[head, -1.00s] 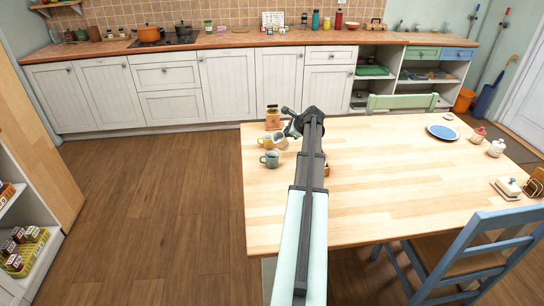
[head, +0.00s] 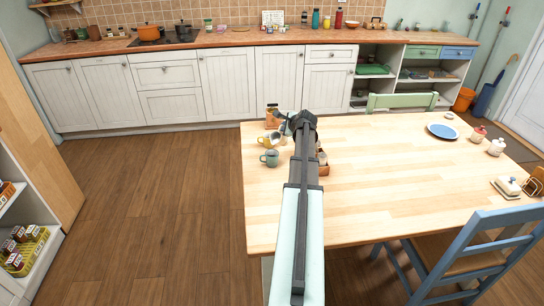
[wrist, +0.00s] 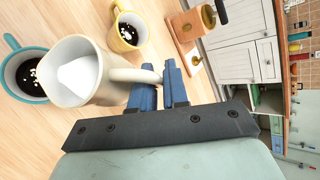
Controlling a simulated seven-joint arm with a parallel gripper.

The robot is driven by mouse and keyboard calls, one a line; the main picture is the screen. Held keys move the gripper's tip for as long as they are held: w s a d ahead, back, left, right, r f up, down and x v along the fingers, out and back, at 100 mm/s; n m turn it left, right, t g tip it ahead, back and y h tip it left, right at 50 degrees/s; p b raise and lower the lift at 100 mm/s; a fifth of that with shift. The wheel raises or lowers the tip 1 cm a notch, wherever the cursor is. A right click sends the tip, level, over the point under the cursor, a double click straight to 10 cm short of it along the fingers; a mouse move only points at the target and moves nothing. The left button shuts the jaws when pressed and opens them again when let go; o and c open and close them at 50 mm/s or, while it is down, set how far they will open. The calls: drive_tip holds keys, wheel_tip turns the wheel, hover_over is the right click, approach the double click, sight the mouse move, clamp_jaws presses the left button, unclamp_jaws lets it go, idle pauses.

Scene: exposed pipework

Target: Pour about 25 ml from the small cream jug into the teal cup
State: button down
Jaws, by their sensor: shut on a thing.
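The cream jug (wrist: 105,88) is in the wrist view, with white liquid inside. My gripper (wrist: 162,75) is shut on its handle. In the head view the teal cup (head: 270,158) stands upright on the table. The jug looks tilted; no stream is visible.
A yellow cup (wrist: 128,30) with dark contents stands close by the jug. A wooden grinder-like object (wrist: 188,25) is behind it. A small brown container (head: 323,168) is beside my arm. The middle of the table (head: 390,170) is clear.

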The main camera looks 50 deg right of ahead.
drive_tip(key=shift+a+h+p, duration=0.15)
drive_tip(key=shift+h+p, duration=0.15)
drive_tip(key=shift+p, duration=0.15)
drive_tip(key=shift+a+r+n+t+h+p, duration=0.3)
drive_tip(key=shift+r+n+h+p, duration=0.1)
drive_tip(key=shift+r+n+h, duration=0.25)
idle(0.6)
drive_tip(key=shift+a+f+n+t+h+p, duration=0.1)
drive_tip(key=shift+a+n+t+h+p, duration=0.25)
drive_tip(key=shift+a+h+p, duration=0.25)
idle(1.1)
drive_tip(key=shift+s+a+r+n+h+p, duration=0.1)
drive_tip(key=shift+a+r+n+h+p, duration=0.05)
drive_tip(key=shift+r+n+h+p, duration=0.4)
idle(0.9)
drive_tip(key=shift+f+m, duration=0.2)
drive_tip(key=shift+m, duration=0.05)
